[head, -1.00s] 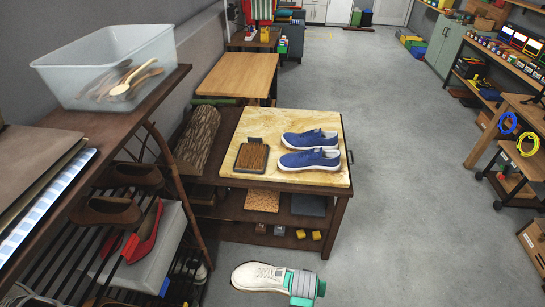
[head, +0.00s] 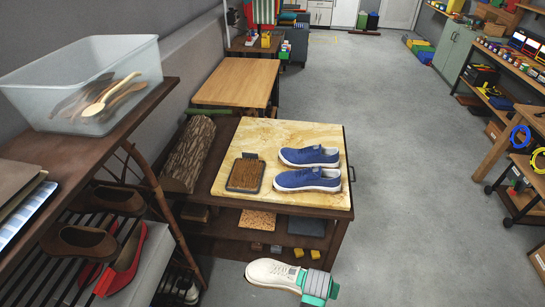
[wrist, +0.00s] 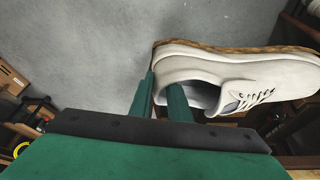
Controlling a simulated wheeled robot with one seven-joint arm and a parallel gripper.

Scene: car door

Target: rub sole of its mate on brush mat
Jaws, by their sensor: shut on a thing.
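A cream-white lace-up shoe (head: 272,272) is held by my gripper (head: 303,285), low in front of the workbench, with its toe pointing left. In the wrist view the green fingers (wrist: 160,92) are shut on the heel wall of the white shoe (wrist: 235,72), one finger inside the opening. Its tan sole edge shows at the top there; the sole's underside is hidden. The brush mat (head: 246,174), brown bristles in a dark frame, lies on the left part of the bench top (head: 285,133), apart from the shoe.
Two blue shoes (head: 308,180) stand side by side on the bench, right of the brush mat. A shoe rack (head: 70,150) with a clear bin (head: 85,85) of wooden utensils stands close on the left. The floor (head: 420,190) right of the bench is clear.

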